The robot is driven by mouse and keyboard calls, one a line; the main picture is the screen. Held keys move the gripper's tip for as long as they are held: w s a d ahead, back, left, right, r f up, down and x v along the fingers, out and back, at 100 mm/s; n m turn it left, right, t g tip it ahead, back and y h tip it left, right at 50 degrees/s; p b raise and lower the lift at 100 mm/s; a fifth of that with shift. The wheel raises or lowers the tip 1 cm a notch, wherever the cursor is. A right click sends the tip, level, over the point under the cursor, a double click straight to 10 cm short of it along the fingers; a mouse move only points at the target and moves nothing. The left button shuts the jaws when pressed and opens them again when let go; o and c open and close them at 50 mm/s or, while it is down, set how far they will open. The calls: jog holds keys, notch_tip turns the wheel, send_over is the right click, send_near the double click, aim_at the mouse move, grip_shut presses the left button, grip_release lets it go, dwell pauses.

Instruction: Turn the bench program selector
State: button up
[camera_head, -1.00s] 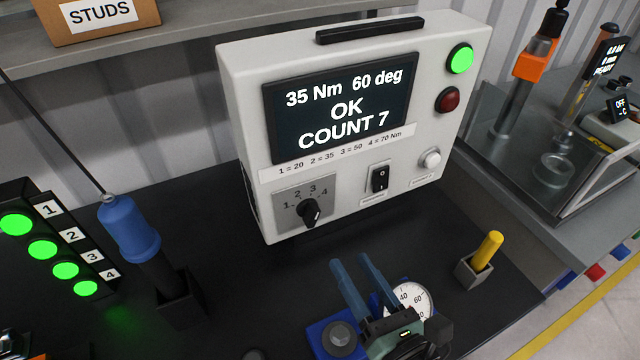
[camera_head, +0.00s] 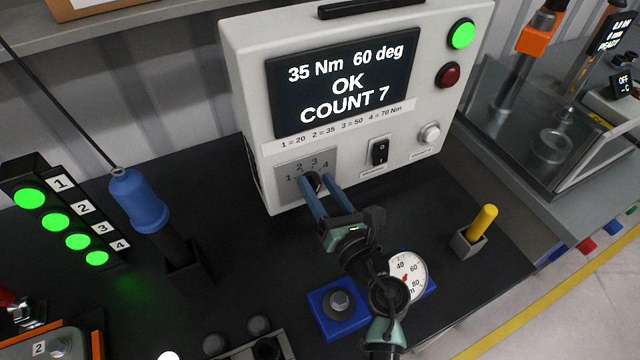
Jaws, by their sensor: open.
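The bench program selector is a dark knob (camera_head: 314,181) on a grey plate (camera_head: 290,163) marked 1 to 4, low on the front of a white control box (camera_head: 246,100). My gripper (camera_head: 317,181) has two blue fingers, apart, with their tips at the knob, one on each side of it in the picture. I cannot tell whether they touch it. The fingers hide much of the knob, so its pointer direction is unclear. The box's screen (camera_head: 342,82) reads 35 Nm 60 deg, OK, COUNT 7.
A black rocker switch (camera_head: 379,152) and a white button (camera_head: 429,133) sit right of the selector. A blue tool (camera_head: 139,200) stands in a holder at left. A dial gauge (camera_head: 411,269) lies beneath my arm, and a yellow-handled item (camera_head: 480,222) stands at right.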

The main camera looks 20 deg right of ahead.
grip_shut()
jog(key=shift+d+r+m+p, duration=0.1)
jog(key=shift+m+p, duration=0.2)
jog(key=shift+p, duration=0.05)
jog(key=m+p, duration=0.2)
jog(key=shift+d+m, duration=0.15)
jog(key=shift+m, duration=0.15)
jog(key=shift+d+f+m+p, duration=0.2)
jog(key=shift+m+p, duration=0.45)
jog(key=shift+m, duration=0.5)
jog(key=shift+d+f+m+p, duration=0.1)
jog(key=shift+f+m+p, duration=0.1)
jog(key=shift+m+p, duration=0.7)
jog(key=shift+f+m, duration=0.1)
jog(key=shift+m, duration=0.35)
grip_release()
